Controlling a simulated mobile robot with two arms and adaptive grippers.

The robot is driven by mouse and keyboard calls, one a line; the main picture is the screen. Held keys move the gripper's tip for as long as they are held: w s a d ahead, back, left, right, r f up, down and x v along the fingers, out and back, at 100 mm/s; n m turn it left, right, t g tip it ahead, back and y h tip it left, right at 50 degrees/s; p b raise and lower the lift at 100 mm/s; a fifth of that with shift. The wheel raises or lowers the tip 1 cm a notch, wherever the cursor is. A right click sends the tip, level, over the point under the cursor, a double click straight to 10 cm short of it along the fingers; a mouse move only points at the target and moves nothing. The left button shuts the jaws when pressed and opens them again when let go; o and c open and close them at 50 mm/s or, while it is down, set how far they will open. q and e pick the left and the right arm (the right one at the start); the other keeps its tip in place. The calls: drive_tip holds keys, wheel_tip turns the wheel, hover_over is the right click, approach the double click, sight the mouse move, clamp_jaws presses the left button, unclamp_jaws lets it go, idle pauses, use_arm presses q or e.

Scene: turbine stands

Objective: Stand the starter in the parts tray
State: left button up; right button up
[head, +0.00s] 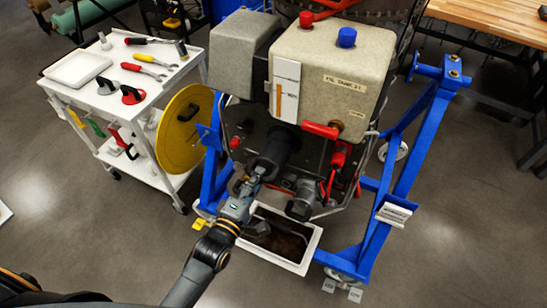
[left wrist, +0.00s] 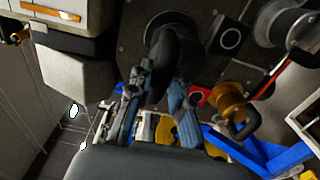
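The starter looks to be the dark cylinder (head: 278,150) on the lower front of the turbine; its dark body also shows in the left wrist view (left wrist: 176,48). My left gripper (head: 247,184) is at its near lower end. In the left wrist view the two fingers (left wrist: 162,88) stand apart on either side of the dark end; whether they press on it I cannot tell. A shallow white tray (head: 78,69), likely the parts tray, lies empty at the left of the cart top. My right gripper is not in view.
The white cart (head: 118,101) carries screwdrivers, pliers and red-black parts. A yellow disc (head: 183,130) stands between cart and turbine. The blue stand (head: 403,165) frames the turbine. A white pan (head: 304,265) with dark contents lies below.

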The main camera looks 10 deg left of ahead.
use_arm(q)
clamp_jaws()
drive_tip(key=shift+w+r, duration=0.1)
drive_tip(key=shift+r, duration=0.3)
drive_tip(key=shift+f, duration=0.1)
drive_tip(key=shift+s+a, duration=0.1)
drive_tip(key=shift+s, duration=0.2)
drive_tip(key=shift+s+p, duration=0.25)
drive_tip(key=shift+p, duration=0.15)
drive_tip(key=shift+s+a, duration=0.1)
drive_tip(key=shift+s, duration=0.1)
